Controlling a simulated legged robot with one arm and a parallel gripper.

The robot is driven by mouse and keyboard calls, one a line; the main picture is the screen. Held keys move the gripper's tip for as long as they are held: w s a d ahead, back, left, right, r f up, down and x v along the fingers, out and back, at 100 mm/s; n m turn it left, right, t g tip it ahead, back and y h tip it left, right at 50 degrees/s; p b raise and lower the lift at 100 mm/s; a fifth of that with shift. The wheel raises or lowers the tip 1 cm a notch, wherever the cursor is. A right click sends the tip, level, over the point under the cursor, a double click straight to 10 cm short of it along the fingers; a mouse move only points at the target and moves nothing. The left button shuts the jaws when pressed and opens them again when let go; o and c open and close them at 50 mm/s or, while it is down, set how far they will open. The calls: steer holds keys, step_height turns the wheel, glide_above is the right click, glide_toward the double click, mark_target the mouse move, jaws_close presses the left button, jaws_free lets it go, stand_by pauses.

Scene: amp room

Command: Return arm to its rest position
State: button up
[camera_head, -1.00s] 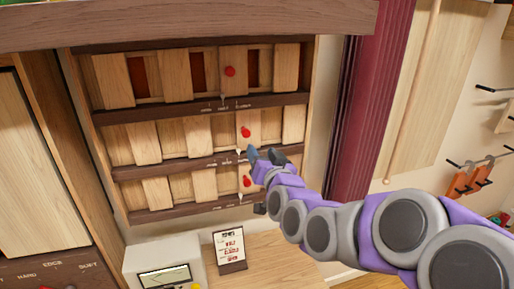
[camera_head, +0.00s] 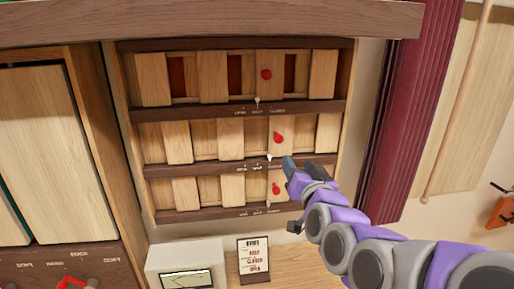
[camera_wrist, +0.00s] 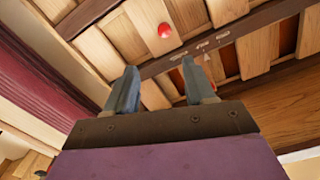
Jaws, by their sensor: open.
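My gripper (camera_head: 291,194) is at the end of my purple and grey arm, in front of the lower right part of a wooden wall panel with sliding slats (camera_head: 213,78). In the wrist view my gripper (camera_wrist: 157,88) shows two grey fingers spread apart with nothing between them. Red knobs sit on the panel's slats: a top one (camera_head: 266,74), a middle one (camera_head: 278,138) and a lower one (camera_head: 276,188) just left of my gripper. One red knob (camera_wrist: 165,30) shows beyond the fingers in the wrist view. I cannot tell whether the gripper touches the panel.
A white box with a screen (camera_head: 187,277) and a small printed sign (camera_head: 254,260) stand below the panel. A maroon curtain (camera_head: 412,110) hangs to the right. A wooden cabinet (camera_head: 52,150) stands at left. Orange tools (camera_head: 500,212) hang at far right.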

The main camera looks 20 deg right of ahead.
steer(key=s+a+f+n+g+y, duration=0.2)
steer(key=s+a+f+g, duration=0.35)
steer(key=f, duration=0.35)
steer(key=s+a+f+n+g+y, duration=0.1)
steer(key=s+a+f+n+g, duration=0.1)
steer(key=s+a+f+g, duration=0.4)
steer(key=s+f+g, duration=0.3)
steer(key=s+g, duration=0.1)
steer(key=s, duration=0.7)
steer(key=s+f+g+h, duration=0.1)
steer(key=s+f+g, duration=0.2)
steer(key=s, duration=0.9)
steer(key=shift+s+d+f+n+g, duration=0.2)
steer(key=shift+d+n+g, duration=0.2)
steer(key=shift+g, duration=0.25)
